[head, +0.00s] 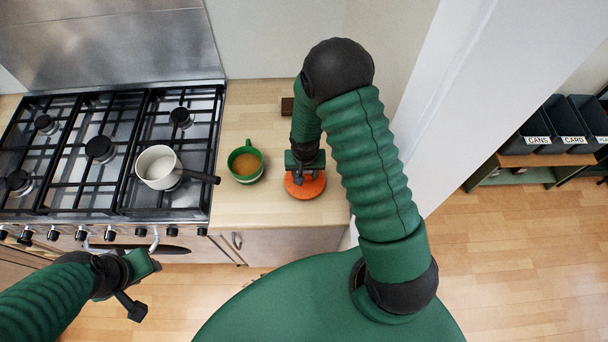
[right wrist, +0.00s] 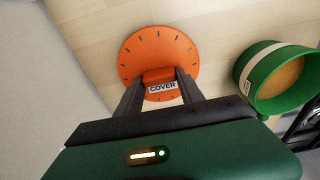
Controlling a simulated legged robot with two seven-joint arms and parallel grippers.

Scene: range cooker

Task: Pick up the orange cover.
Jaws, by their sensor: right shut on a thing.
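The orange cover (head: 306,187) is a round disc on the wooden counter beside the green mug, near the counter's front edge in the head view. In the right wrist view the cover (right wrist: 181,47) shows dark tick marks around its rim and a raised block handle labelled COVER. My right gripper (head: 304,176) is above it, its fingers (right wrist: 160,83) shut on the handle. I cannot tell whether the disc touches the counter.
A green mug (head: 246,162) with brown contents stands just left of the cover; it also shows in the right wrist view (right wrist: 262,91). A white saucepan (head: 157,168) sits on the cooker, its dark handle pointing toward the mug. A pale wall post (head: 431,110) rises right of the counter.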

